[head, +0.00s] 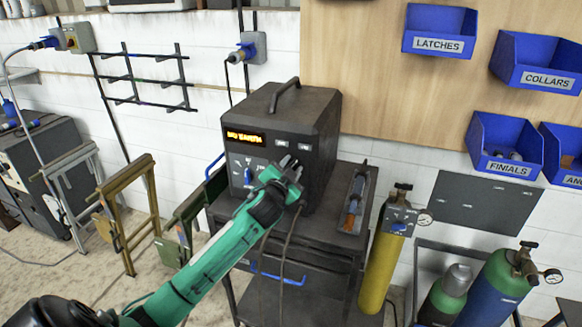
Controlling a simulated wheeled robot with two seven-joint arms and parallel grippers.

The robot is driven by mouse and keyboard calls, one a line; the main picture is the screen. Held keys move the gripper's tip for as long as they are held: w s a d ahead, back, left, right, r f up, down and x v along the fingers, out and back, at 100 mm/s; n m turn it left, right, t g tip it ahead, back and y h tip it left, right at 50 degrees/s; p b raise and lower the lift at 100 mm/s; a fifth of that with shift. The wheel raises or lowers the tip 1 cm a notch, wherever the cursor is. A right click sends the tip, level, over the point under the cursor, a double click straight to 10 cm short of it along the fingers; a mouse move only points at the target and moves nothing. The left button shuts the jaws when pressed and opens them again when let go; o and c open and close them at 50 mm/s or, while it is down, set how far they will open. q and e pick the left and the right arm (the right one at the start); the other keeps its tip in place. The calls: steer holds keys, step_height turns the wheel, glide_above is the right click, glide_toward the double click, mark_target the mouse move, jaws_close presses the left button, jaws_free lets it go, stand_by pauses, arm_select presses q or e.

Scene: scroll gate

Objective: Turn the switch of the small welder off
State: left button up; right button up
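The small welder (305,128) is a dark grey box with a top handle, standing on a black cart. Its front has a lit orange display (245,137) and, below it, a blue switch (248,176). My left gripper (290,164), on a green arm, is in front of the right part of the welder's front panel, to the right of the blue switch. Its fingers point at the panel; whether they touch it or how far apart they are is too small to tell. The arm hides the lower panel. My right gripper is not in view.
The black cart (331,213) carries a tool in a tray right of the welder. Blue bins (440,30) hang on the wooden board.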

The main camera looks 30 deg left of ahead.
arm_select(q)
jaws_close()
